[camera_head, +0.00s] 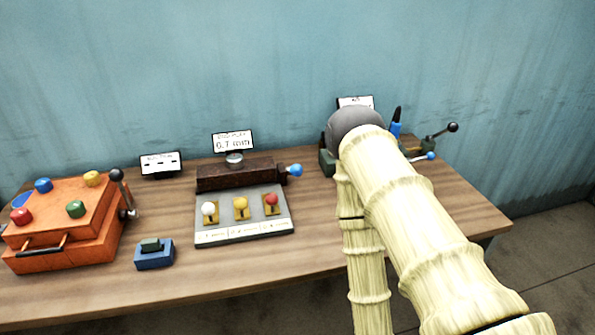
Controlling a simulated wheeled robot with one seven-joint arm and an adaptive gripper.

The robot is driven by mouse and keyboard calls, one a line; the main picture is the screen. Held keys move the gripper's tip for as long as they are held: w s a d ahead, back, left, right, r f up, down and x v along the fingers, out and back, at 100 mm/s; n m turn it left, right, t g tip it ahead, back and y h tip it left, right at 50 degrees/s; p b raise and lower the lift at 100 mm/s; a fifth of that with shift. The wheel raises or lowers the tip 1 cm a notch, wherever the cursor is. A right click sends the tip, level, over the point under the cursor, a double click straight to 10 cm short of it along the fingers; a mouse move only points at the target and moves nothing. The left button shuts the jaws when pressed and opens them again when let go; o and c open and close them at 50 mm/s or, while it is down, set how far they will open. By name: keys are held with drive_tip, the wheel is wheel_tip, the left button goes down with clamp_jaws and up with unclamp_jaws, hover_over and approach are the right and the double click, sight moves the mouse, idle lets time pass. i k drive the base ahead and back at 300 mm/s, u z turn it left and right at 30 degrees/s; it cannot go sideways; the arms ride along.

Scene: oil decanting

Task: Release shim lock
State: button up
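A dark brown block (240,174) stands at the table's middle. A blue knob (294,170) sticks out from its right end. I cannot tell which part is the shim lock. In front of the block is a grey panel (232,234) with a white (208,208), a yellow (240,203) and a red knob (271,199) in brass-coloured slots. A small display (233,141) behind the block appears to read 0.7 mm. My arm reaches over the table's right part. My gripper does not show; my own arm probably hides it.
An orange box (70,247) with coloured knobs and a black-knobbed lever (117,176) is at the left. A blue block (154,256) lies near it. At the right, partly behind my arm, are a blue-tipped lever (430,156) and a black-knobbed lever (452,127). The front middle is clear.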

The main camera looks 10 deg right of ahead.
sight(296, 170)
drive_tip(key=z, duration=0.95)
drive_tip(key=k, duration=0.55)
drive_tip(key=u, duration=0.9)
